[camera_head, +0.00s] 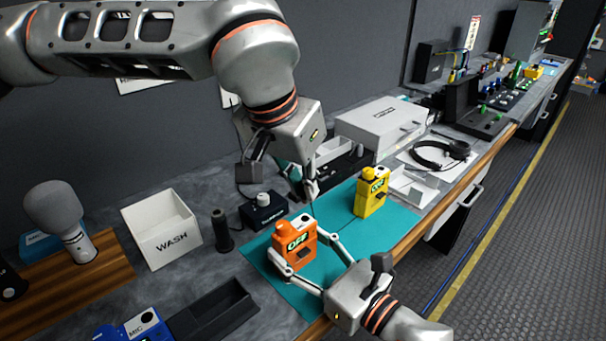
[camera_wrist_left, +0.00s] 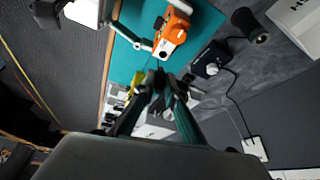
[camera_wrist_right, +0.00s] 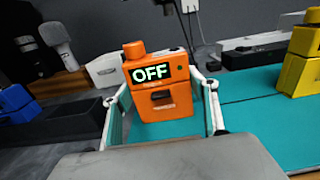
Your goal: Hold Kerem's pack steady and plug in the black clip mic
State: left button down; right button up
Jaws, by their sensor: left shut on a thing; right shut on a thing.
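An orange pack (camera_head: 295,243) stands upright on the teal mat (camera_head: 400,222), its display reading OFF. My right gripper (camera_wrist_right: 160,98) is shut on the orange pack, one finger on each side; the display faces the right wrist view. My left gripper (camera_head: 309,192) is above and just behind the orange pack, apart from it. Its fingers (camera_wrist_left: 161,82) are shut on a small dark thing, likely the black clip mic, mostly hidden by the fingertips. A thin dark line hangs below them in the head view. Any name on the pack is too small to read.
A yellow pack (camera_head: 370,195) stands on the mat to the right. A black box with a white knob (camera_head: 264,208) and a dark cylinder (camera_head: 222,232) are left of the mat. A white WASH bin (camera_head: 165,238), a black tray (camera_head: 212,318) and headphones (camera_head: 441,153) lie farther out.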

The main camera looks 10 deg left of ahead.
aim_at(307, 218)
pick_arm(q)
jog(key=shift+f, duration=1.4)
jog(key=shift+f, duration=1.2)
dwell(0.4)
jog(key=c, duration=2)
grip_release()
jog(key=shift+r, duration=0.15)
jog(key=v, duration=1.1)
jog(key=shift+s+a+r, duration=0.1)
jog(key=shift+s+r, duration=0.05)
jog(key=shift+r, duration=0.2)
pick_arm(e)
jog(key=o, duration=1.3)
